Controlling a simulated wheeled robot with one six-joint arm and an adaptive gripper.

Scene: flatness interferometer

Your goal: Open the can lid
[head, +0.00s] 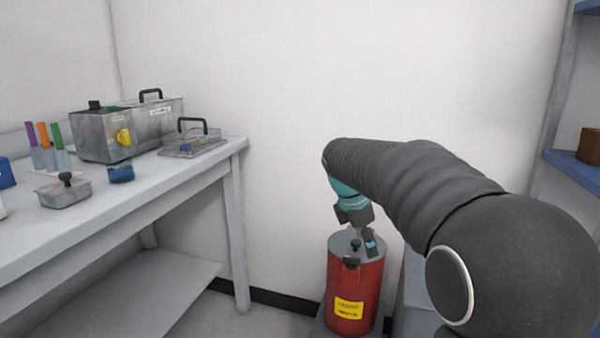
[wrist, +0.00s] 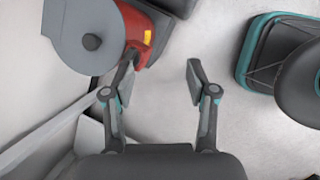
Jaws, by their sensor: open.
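A red can (head: 352,290) with a yellow label stands low near the back wall, right of the bench. Its grey lid (head: 344,243) is on top and looks closed, with a dark knob in the middle. In the wrist view the lid (wrist: 65,30) and its knob (wrist: 92,42) show from above at the upper left, with a strip of the red can (wrist: 134,32) beside it. My gripper (wrist: 160,72) is open and empty. Its left finger is close to the can's edge in the picture; whether they touch I cannot tell. In the head view my gripper (head: 368,238) is above the can.
A grey bench (head: 150,190) stands on the left with a metal box (head: 105,133), a handled tray (head: 195,142), a small lidded box (head: 64,190) and coloured tubes. Blue shelves (head: 575,178) stand at the right. Floor is free in front of the bench.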

